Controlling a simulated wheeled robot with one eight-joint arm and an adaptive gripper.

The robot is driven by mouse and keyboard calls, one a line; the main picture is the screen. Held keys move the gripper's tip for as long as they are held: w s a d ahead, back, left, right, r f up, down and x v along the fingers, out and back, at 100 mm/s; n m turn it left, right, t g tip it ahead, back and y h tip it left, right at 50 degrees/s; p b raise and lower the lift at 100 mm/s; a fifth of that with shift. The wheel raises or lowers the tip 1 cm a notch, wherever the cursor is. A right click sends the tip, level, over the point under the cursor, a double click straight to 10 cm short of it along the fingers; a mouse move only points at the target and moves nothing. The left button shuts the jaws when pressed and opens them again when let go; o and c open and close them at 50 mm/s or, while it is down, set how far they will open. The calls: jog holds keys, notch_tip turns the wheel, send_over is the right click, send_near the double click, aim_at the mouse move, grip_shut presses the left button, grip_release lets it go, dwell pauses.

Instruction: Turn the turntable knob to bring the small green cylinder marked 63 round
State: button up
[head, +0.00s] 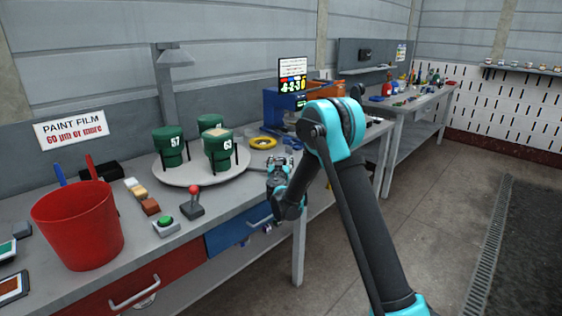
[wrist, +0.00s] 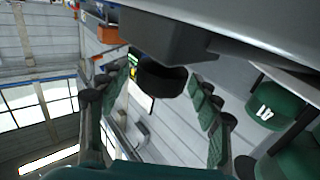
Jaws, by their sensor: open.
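The turntable (head: 203,177) is a pale round plate on the bench bearing three green cylinders. The front right cylinder (head: 217,156) has a tan top and a mark that reads as 63. The left cylinder (head: 170,148) is marked 57. A third cylinder (head: 210,122) stands behind, its mark hidden. My gripper (head: 279,165) is open at the bench's front edge, right of the turntable. In the wrist view, a black round knob-like part (wrist: 160,78) shows between the open fingers, under a grey block; contact cannot be told. Part of a marked green cylinder (wrist: 275,108) shows at right.
A red bucket (head: 80,230), a green button (head: 166,222) and a red-topped lever (head: 193,204) stand left on the bench. A yellow ring (head: 262,143) lies behind my gripper. A blue machine (head: 277,107) with a screen stands further back. The floor at right is clear.

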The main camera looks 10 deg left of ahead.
jog(key=shift+w, duration=0.15)
jog(key=shift+c, duration=0.3)
jog(key=c, duration=1.1)
jog(key=shift+h, duration=0.3)
jog(key=shift+m+h, duration=0.4)
jog(key=o, duration=1.2)
jog(key=shift+c, duration=0.2)
